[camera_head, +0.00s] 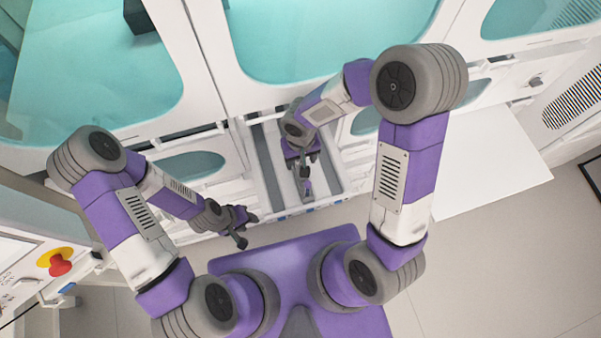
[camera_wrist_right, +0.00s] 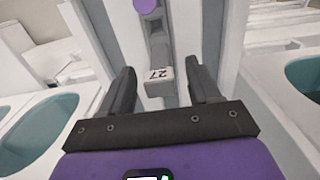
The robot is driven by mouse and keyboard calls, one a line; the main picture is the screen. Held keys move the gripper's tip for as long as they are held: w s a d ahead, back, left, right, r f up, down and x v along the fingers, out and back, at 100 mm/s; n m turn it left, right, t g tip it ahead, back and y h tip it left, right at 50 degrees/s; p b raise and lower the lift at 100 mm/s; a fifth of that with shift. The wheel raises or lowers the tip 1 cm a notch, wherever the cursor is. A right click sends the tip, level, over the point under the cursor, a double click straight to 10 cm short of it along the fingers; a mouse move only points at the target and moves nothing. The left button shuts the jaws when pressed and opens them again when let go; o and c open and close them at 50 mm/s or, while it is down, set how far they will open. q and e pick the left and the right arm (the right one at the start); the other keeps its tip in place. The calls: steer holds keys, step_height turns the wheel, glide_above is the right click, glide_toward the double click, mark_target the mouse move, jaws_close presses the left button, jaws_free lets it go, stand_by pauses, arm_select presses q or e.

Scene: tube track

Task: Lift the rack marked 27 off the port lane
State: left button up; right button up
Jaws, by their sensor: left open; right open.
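The rack marked 27 (camera_wrist_right: 159,88) shows in the right wrist view as a narrow grey piece with a pale end block bearing the number. It stands in a white lane and runs away from me. My right gripper (camera_wrist_right: 160,70) is open, with one dark finger on each side of the marked end and gaps between. In the head view, my right gripper (camera_head: 304,168) is over the lanes, and part of the rack (camera_head: 306,188) shows just below it; the arm hides the rest. My left gripper (camera_head: 246,227) is open and empty, left of the lanes.
The lane tray (camera_head: 268,170) has raised walls and projects from the white machine. Teal windows (camera_head: 330,40) stand behind it. A white panel (camera_head: 490,160) lies to the right. A red emergency button (camera_head: 60,266) is at lower left.

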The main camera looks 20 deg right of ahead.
steer(key=shift+c, duration=0.3)
jaws_close()
